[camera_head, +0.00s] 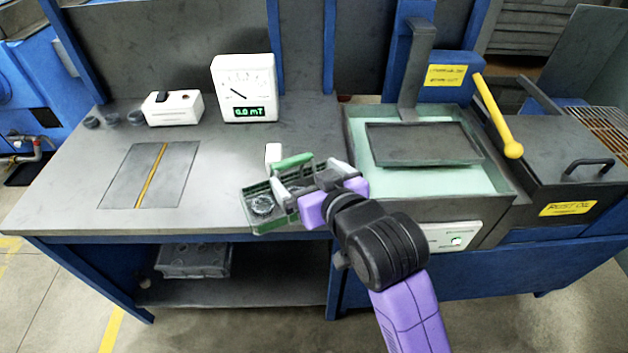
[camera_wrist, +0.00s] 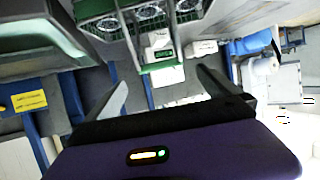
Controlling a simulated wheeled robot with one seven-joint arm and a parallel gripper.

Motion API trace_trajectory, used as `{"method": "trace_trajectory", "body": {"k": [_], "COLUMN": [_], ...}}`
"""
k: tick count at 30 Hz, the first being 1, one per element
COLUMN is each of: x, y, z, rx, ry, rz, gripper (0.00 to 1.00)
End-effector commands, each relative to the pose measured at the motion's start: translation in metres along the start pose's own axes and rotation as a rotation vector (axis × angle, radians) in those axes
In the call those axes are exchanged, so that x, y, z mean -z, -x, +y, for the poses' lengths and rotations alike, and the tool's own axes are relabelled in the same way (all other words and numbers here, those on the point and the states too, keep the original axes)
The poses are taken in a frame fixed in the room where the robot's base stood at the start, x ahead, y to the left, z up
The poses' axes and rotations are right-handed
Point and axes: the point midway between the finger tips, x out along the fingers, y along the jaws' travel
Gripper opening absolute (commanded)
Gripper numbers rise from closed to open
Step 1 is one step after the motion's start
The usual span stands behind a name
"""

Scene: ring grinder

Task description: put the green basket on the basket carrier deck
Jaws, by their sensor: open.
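The green basket (camera_head: 259,211) is at the front right part of the grey bench, with round metal rings in it. Its green handle (camera_head: 293,161) stands above it. My gripper (camera_head: 297,184) is at the basket's right side and hides part of it. In the wrist view the basket (camera_wrist: 100,27) is at the top, and its handle bar (camera_wrist: 160,68) shows between my open, spread fingers (camera_wrist: 160,79). I cannot tell whether they touch it. The dark flat plate that looks like the carrier deck (camera_head: 420,143) lies over the pale green tank, right of the basket.
The tank (camera_head: 497,184) has a raised rim and a dark post (camera_head: 417,75) behind the deck. A yellow lever (camera_head: 497,115) and a lidded rust oil bin (camera_head: 560,150) stand to its right. A white gauge (camera_head: 244,88) and white box (camera_head: 173,109) stand at the bench's back.

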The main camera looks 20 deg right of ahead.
Motion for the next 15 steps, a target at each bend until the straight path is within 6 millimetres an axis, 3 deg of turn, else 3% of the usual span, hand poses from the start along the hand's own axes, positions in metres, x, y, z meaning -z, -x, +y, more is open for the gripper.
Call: {"method": "trace_trajectory", "body": {"k": [6, 15], "x": [0.0, 0.0], "y": [0.025, 0.03], "z": [0.0, 0.0], "rx": [0.0, -0.001], "ry": [0.001, 0.001], "rz": [0.001, 0.0], "gripper": [1.0, 1.0]}}
